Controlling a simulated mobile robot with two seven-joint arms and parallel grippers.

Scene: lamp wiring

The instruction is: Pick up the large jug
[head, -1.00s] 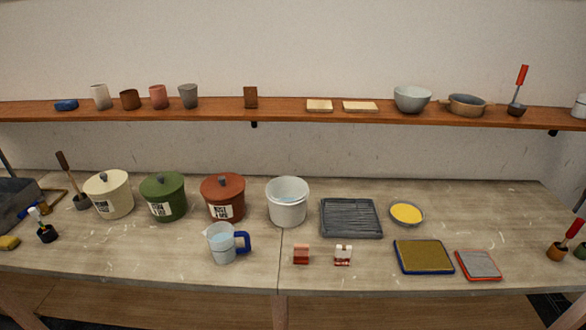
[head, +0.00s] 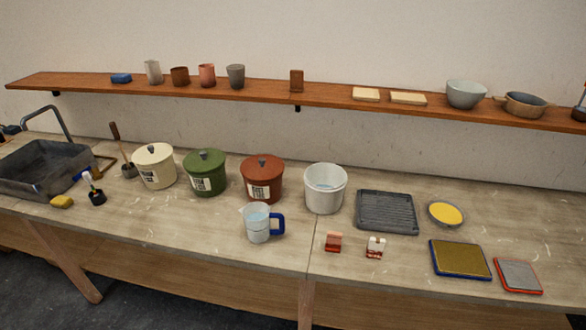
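The large jug (head: 258,223) is a clear jug with a blue handle on its right side. It stands upright on the workbench near the front edge, in front of the red-brown lidded pot, and seems to hold some pale liquid. Nothing is touching it. Neither of my grippers shows in the head view.
Behind the jug stand cream (head: 155,168), green (head: 205,174) and red-brown (head: 262,180) lidded pots and a white bucket (head: 325,190). A dark sink (head: 45,172) is at left. A shelf (head: 330,98) runs above.

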